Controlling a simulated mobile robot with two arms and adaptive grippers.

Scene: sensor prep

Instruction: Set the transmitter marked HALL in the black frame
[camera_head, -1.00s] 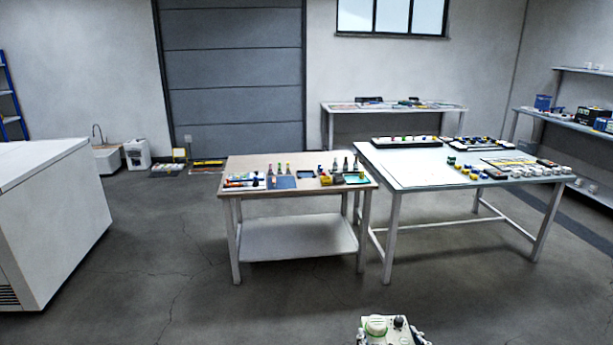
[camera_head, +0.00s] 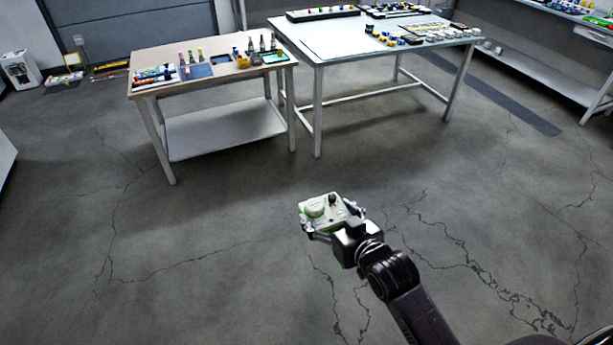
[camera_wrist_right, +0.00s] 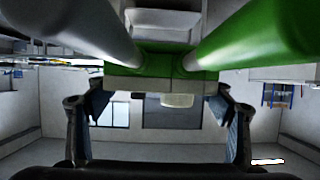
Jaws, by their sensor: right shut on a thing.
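My right gripper (camera_head: 334,222) is shut on a pale transmitter (camera_head: 320,209) with a round greenish cap and a dark knob. It holds the transmitter above the bare floor, in front of the tables and apart from them. In the right wrist view the transmitter (camera_wrist_right: 150,84) sits between the two fingers, with a green and a grey cylinder large in front. No HALL marking can be read. A small dark frame-like piece (camera_head: 220,60) lies on the wooden table; I cannot tell whether it is the black frame. My left gripper is not in view.
The wooden table (camera_head: 228,79) carries several bottles, a blue mat (camera_head: 197,72) and a teal tray (camera_head: 275,58). The white table (camera_head: 335,46) to its right holds several small parts and dark trays at the back. Open cracked floor lies before both tables.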

